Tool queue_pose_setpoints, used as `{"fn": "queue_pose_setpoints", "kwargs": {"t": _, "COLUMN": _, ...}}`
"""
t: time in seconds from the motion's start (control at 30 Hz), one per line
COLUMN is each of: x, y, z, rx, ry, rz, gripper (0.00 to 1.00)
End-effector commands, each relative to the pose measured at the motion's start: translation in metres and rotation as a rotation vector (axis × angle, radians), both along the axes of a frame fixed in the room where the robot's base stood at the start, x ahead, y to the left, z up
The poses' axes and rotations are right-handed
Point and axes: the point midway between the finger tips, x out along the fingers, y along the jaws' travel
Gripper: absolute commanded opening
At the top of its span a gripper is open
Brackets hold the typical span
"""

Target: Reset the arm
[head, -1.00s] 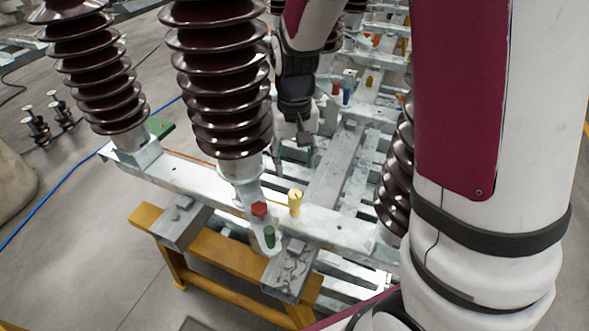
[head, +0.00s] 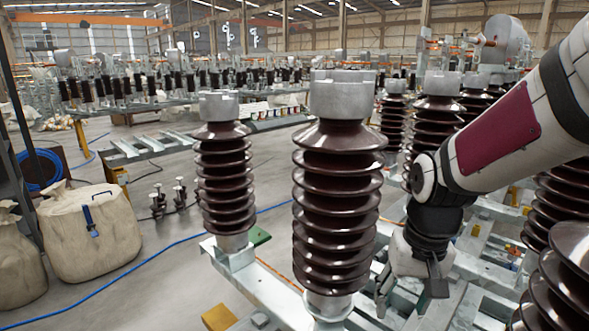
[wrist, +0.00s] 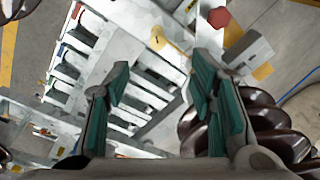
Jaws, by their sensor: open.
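My gripper (head: 411,288) is open and points down over the pale metal isolator frame (head: 275,283), right of a tall brown ribbed insulator (head: 337,200). In the wrist view my gripper (wrist: 160,75) shows two green-padded fingers spread apart, with nothing between them. Beyond the fingertips a yellow peg (wrist: 160,40) and a red hex piece (wrist: 219,17) show on the frame. A brown insulator (wrist: 265,125) lies close by the right finger in that view; I cannot tell whether they touch.
Another insulator (head: 224,180) stands to the left, and more (head: 437,120) stand behind my arm. A large ribbed insulator (head: 570,275) is close at the lower right. Sacks (head: 88,235) and a blue hose (head: 150,250) lie on the left floor, which has free room.

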Motion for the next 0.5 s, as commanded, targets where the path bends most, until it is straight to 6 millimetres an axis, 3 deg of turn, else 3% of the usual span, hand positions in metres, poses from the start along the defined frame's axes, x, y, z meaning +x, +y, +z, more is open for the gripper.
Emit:
{"fn": "queue_pose_setpoints", "kwargs": {"t": 0.2, "x": -0.042, "y": -0.001, "z": 0.045, "rx": 0.001, "ry": -0.077, "rz": 0.034, "gripper": 0.50}}
{"fn": "queue_pose_setpoints", "kwargs": {"t": 0.5, "x": -0.103, "y": -0.002, "z": 0.085, "rx": -0.019, "ry": -0.174, "rz": 0.077, "gripper": 0.50}}
